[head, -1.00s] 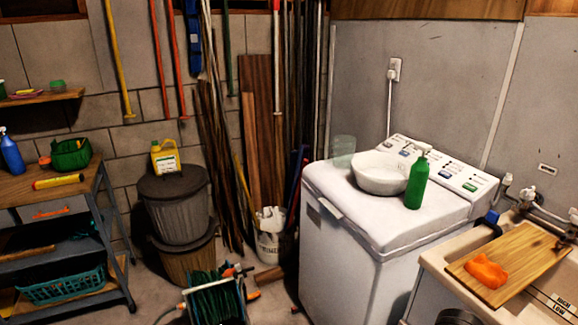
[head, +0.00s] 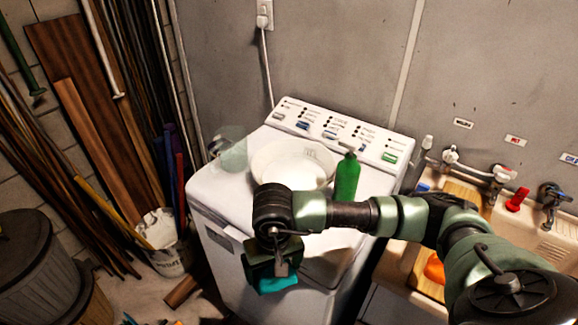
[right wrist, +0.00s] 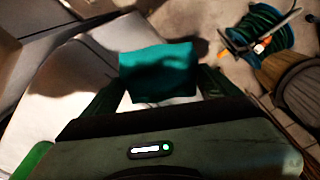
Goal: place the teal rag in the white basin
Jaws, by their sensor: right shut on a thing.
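The teal rag (head: 278,284) hangs from my right gripper (head: 274,272), in front of the white washing machine and below its top. In the right wrist view the teal rag (right wrist: 158,70) lies between the fingers of my right gripper (right wrist: 158,85), which is shut on it. The white basin (head: 292,162) stands on top of the washing machine, above and behind the gripper in the head view. My right arm crosses in front of the basin's lower edge. The basin's inside looks empty where it shows. My left gripper is not in view.
A green bottle (head: 346,178) stands just right of the basin. A clear container (head: 232,152) is on its left. The washing machine (head: 222,200) has a control panel at the back. A sink with a wooden board (head: 462,194) and an orange cloth (head: 434,268) is at the right.

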